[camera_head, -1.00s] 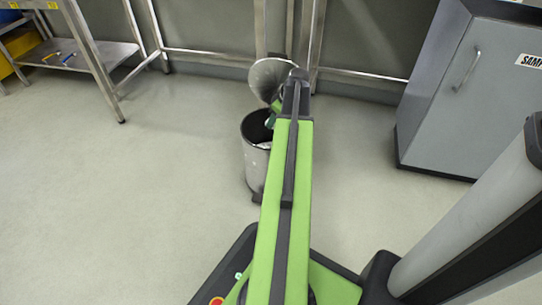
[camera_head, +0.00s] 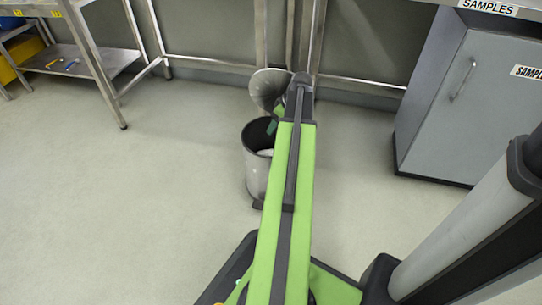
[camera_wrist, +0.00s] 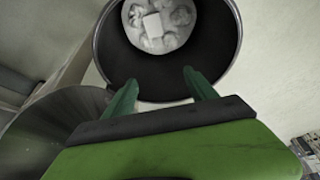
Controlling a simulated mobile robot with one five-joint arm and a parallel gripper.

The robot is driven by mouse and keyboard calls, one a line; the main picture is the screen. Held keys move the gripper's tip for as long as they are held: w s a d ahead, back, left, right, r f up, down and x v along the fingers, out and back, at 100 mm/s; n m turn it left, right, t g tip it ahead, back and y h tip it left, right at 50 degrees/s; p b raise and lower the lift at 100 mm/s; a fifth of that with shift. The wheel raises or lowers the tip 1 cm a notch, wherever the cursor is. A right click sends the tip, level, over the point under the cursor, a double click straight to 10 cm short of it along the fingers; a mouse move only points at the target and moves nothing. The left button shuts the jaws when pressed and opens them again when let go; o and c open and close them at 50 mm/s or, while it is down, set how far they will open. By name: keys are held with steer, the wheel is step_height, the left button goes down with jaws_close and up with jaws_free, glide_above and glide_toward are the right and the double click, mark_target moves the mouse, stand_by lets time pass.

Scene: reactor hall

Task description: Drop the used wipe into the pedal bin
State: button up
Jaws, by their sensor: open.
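The pedal bin (camera_head: 256,176) is a grey metal cylinder standing on the floor, its round lid (camera_head: 268,88) raised at the back. In the wrist view I look down into the bin (camera_wrist: 110,65). Crumpled white pieces lie at its bottom, with a flat, squarish white piece (camera_wrist: 153,25) on top, which looks like the used wipe. My gripper (camera_wrist: 161,90) has two green fingers spread apart with nothing between them, over the near side of the bin opening. In the head view my arm partly hides the gripper and bin.
A metal table with a low shelf (camera_head: 85,62) stands at the left. A grey cabinet (camera_head: 465,100) stands at the right under a counter edge labelled SAMPLES (camera_head: 488,7). The open lid also shows in the wrist view (camera_wrist: 50,130). The floor left of the bin is clear.

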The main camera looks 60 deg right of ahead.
steer(key=p+v, duration=1.2)
steer(key=v, duration=0.2)
steer(key=shift+r, duration=0.2)
